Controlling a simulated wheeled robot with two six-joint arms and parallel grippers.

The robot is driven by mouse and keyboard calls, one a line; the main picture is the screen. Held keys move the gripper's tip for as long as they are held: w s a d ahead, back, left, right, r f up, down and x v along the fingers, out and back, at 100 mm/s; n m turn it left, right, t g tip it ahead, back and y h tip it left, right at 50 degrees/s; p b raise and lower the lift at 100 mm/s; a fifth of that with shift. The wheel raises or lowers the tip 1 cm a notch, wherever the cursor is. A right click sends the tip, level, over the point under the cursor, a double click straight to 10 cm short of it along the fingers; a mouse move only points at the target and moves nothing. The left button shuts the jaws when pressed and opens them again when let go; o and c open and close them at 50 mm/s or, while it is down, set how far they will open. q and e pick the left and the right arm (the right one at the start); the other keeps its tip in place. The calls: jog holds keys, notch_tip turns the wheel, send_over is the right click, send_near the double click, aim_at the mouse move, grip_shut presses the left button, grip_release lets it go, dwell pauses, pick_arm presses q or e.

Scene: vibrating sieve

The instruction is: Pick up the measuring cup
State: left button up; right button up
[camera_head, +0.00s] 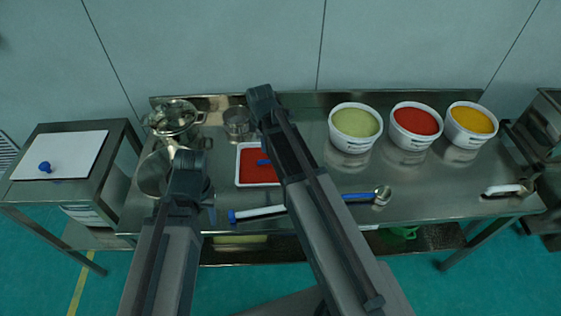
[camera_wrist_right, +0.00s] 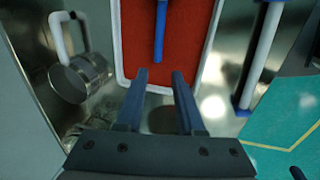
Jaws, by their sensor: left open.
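A metal cup, which looks like the measuring cup (camera_head: 236,121), stands near the back of the steel table. In the right wrist view a metal cup with a pale curved handle (camera_wrist_right: 84,77) shows at the left, apart from the fingers. My right gripper (camera_head: 262,95) reaches to the back of the table, just right of the cup. In the right wrist view its fingers (camera_wrist_right: 158,77) are apart with nothing between them. My left gripper (camera_head: 188,160) is open at the table's left part, in front of the sieve and pot; its fingertips are hard to make out.
A tray of red powder (camera_head: 246,176) with a blue-handled tool lies between my arms. A metal sieve (camera_head: 173,117) stands back left. White tubs of green (camera_head: 355,142), red (camera_head: 414,138) and yellow (camera_head: 470,136) contents stand back right. A ladle (camera_head: 381,194) lies in front of them.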

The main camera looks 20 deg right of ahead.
jog(key=b, duration=0.7)
send_over(266, 161)
jog(key=s, duration=0.1)
jog(key=f, duration=0.7)
jog(key=shift+a+f, duration=0.25)
jog(key=shift+f, duration=0.15)
jog(key=f+b, duration=0.3)
jog(key=w+f+b, duration=0.1)
jog(key=f+b, duration=0.1)
jog(key=shift+d+f, duration=0.1)
jog(key=shift+d, duration=0.2)
jog(key=shift+c, duration=0.3)
grip_shut()
